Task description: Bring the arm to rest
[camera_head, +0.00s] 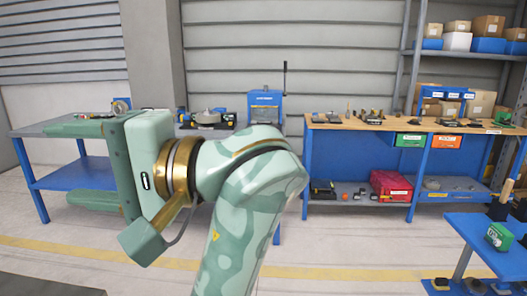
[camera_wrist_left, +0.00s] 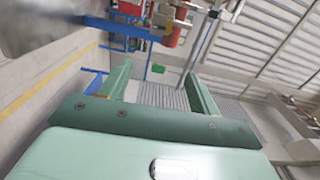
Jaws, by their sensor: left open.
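My left arm, pale green with darker patches, rises from the bottom centre of the head view and bends left. Its gripper (camera_head: 57,164) points left in front of the left workbench. Its two green fingers are wide apart, one above the other, with nothing between them. In the wrist view the same gripper (camera_wrist_left: 157,70) is open and empty, with benches and a slatted wall beyond it. My right gripper is in neither view.
A grey-topped bench with blue legs (camera_head: 47,178) stands behind the gripper. A wooden-topped workbench (camera_head: 340,124) with tools and a red box (camera_head: 391,186) is centre right. A blue table (camera_head: 488,246) is at right front. Floor shows between the arm and that table.

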